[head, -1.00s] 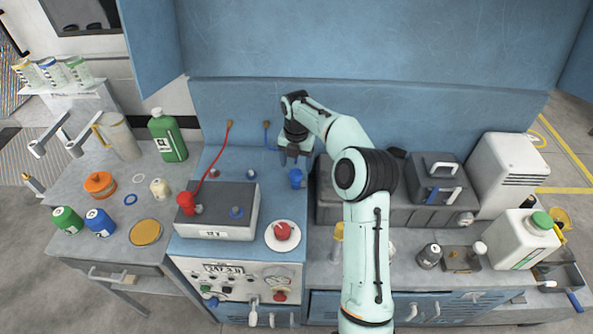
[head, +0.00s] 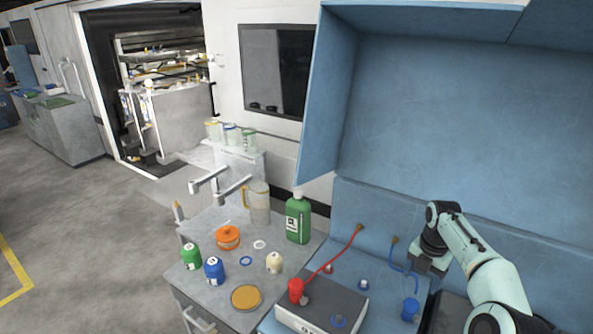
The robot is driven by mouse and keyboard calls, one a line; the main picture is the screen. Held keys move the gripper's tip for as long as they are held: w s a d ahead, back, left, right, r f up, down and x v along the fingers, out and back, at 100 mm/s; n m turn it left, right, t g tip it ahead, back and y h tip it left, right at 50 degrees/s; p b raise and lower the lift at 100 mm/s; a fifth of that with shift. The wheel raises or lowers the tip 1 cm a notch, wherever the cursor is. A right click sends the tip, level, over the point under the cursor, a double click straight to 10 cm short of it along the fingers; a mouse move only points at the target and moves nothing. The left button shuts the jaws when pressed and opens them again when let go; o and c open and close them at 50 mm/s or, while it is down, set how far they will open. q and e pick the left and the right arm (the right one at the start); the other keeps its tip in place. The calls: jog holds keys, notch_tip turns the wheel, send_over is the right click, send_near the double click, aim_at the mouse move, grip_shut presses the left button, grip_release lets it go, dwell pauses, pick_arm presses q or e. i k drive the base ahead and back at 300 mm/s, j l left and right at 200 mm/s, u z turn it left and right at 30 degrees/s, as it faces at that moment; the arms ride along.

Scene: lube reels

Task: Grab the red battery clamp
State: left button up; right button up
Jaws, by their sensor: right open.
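The red battery clamp (head: 296,289) stands at the left end of the grey battery box (head: 322,303), beside a small round terminal. A red cable (head: 331,262) runs from it up to the blue back panel. My right gripper (head: 424,268) points down above the blue bench, right of and apart from the red clamp. It is open, and I see nothing between its fingers. A blue clamp (head: 410,309) stands just below it in the picture, with a blue cable (head: 391,262) passing on the gripper's left. My left gripper is not in view.
The grey table on the left holds a green bottle (head: 298,219), a clear jug (head: 258,203), an orange container (head: 228,237) and several small bottles. A blue cabinet (head: 440,110) rises behind the bench. Open floor (head: 90,230) lies at the far left.

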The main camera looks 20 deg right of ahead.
aim_at(295, 285)
jog(key=k+j, duration=0.2)
jog(key=j, duration=0.2)
jog(key=k+j, duration=0.2)
jog(key=j, duration=0.15)
jog(key=k+j, duration=0.25)
jog(key=j, duration=0.15)
